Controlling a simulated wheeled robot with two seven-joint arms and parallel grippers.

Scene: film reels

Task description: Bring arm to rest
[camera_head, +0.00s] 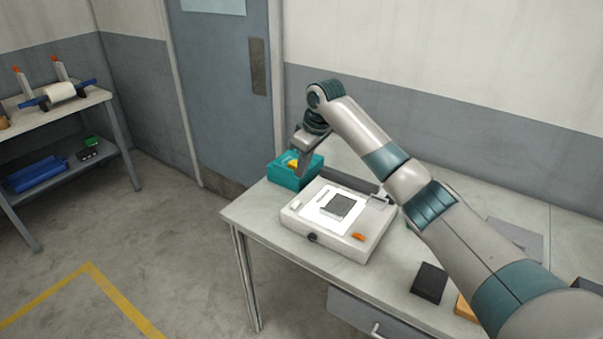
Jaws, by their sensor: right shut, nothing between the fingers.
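My right arm (385,158) comes in from the lower right and reaches across the table. It bends down at its far end. My right gripper (303,172) points down at the teal box (287,178) at the table's far left corner. The gripper is shut and empty, and its fingertips are small and partly lost against the box. A yellow-orange thing (293,163) shows in the box beside the gripper. I cannot tell whether the gripper touches the box. My left gripper is not in view.
A pale flat device (345,247) with a white sheet and a dark square stands on the table (262,216), close to the gripper. A black block (429,283) lies nearer the front. A shelf (85,103) stands at far left. Open floor lies between.

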